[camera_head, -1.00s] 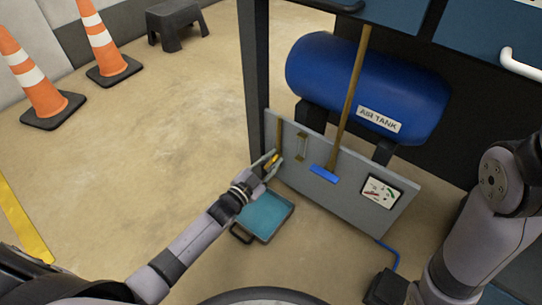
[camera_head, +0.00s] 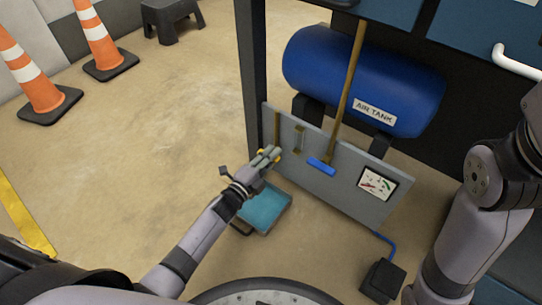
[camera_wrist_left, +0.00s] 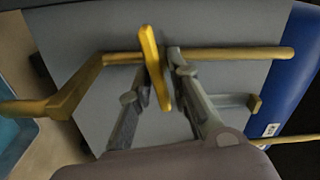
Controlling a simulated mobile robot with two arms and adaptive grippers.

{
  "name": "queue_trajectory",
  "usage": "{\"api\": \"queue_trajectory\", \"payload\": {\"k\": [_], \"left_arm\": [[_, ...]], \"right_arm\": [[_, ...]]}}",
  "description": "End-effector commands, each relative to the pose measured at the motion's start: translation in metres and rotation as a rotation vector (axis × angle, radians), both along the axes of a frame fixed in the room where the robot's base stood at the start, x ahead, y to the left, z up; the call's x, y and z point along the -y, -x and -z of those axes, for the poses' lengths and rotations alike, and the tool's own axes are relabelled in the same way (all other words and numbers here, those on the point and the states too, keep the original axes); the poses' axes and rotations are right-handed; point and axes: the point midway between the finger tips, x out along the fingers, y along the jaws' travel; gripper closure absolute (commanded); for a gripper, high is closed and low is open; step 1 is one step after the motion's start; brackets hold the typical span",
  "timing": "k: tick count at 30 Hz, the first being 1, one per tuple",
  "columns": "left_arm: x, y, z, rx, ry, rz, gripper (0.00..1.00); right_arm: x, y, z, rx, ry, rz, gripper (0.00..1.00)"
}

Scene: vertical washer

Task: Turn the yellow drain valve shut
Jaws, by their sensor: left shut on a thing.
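The yellow drain valve handle (camera_wrist_left: 155,68) shows in the left wrist view between my left gripper's fingers. It lies across the brass pipe (camera_wrist_left: 235,54), nearly at right angles to it, with a slight tilt. My left gripper (camera_wrist_left: 158,78) is shut on the handle. In the head view, my left gripper (camera_head: 268,157) is at the left end of the grey panel (camera_head: 325,180), and only small yellow bits of the handle (camera_head: 277,154) show around the fingers. My right arm shows at the right, but its gripper is out of view.
A blue air tank (camera_head: 362,82) sits behind the panel. A brass pipe with a blue handle (camera_head: 321,167) and a gauge plate (camera_head: 378,184) are to the right. A teal tray (camera_head: 266,208) lies on the floor below my left gripper. The floor to the left is clear up to the cones (camera_head: 38,85).

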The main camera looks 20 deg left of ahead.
Motion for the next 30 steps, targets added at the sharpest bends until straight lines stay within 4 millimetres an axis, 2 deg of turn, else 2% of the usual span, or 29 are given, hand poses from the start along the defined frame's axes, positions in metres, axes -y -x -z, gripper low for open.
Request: {"api": "queue_trajectory", "payload": {"k": [12, 28, 29, 30], "left_arm": [[0.0018, 0.0013, 0.004, 0.06, -0.169, 0.002, 1.0], [0.0017, 0.0013, 0.0042, 0.066, -0.191, 0.002, 1.0], [0.0017, 0.0013, 0.0042, 0.066, -0.191, 0.002, 0.82], [0.0018, 0.0013, 0.0042, 0.066, -0.19, 0.002, 0.79]], "right_arm": [[-0.0006, 0.0058, -0.0033, 0.02, 0.002, 0.002, 1.0], [0.0001, 0.0066, -0.0035, 0.021, -0.002, 0.0, 1.0], [0.0001, 0.0066, -0.0035, 0.021, -0.002, 0.0, 1.0], [0.0002, 0.0067, -0.0035, 0.021, -0.002, 0.0, 1.0]]}}
